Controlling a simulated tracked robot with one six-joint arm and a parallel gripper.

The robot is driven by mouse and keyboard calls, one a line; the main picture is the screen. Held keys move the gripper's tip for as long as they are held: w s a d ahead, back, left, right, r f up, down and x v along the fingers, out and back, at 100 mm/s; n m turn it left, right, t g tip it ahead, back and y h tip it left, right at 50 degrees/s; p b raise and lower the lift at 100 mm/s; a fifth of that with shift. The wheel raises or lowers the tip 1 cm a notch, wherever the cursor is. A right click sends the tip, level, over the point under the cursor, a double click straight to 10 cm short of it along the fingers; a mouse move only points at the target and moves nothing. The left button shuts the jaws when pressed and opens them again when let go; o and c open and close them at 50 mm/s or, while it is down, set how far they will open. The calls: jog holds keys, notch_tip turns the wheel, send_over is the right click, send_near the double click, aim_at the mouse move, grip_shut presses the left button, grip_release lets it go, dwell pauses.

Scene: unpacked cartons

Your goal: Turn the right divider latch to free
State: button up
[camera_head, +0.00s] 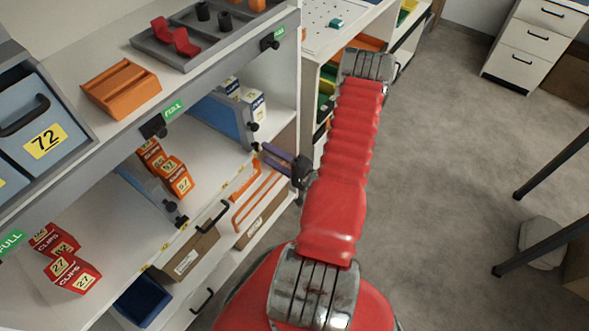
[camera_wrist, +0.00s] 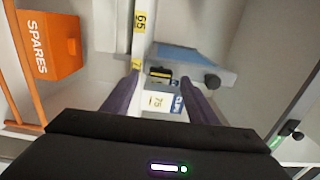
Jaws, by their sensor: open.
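The right divider is a blue panel (camera_head: 219,117) on the middle shelf, with a small black latch knob (camera_head: 252,127) at its front end. In the wrist view the blue divider (camera_wrist: 195,57) lies ahead, and a dark knob (camera_wrist: 212,81) shows at its right end, just right of the right fingertip. My gripper (camera_head: 266,153) is open beside the shelf front, close to the knob; its purple fingers (camera_wrist: 160,76) are apart with nothing held. A left divider (camera_head: 150,192) with black knobs (camera_head: 176,212) stands nearer. Whether the fingers touch anything cannot be told.
Blue-white cartons (camera_head: 250,102) stand behind the right divider; one carton (camera_wrist: 160,101) shows between the fingers. Orange cartons (camera_head: 172,176) stand between the dividers. An orange SPARES bin (camera_wrist: 48,45) is at left in the wrist view. Open floor (camera_head: 450,150) lies to the right.

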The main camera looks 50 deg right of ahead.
jog(key=s, duration=1)
jog(key=shift+s, duration=0.25)
jog(key=shift+d, duration=0.1)
dwell(0.4)
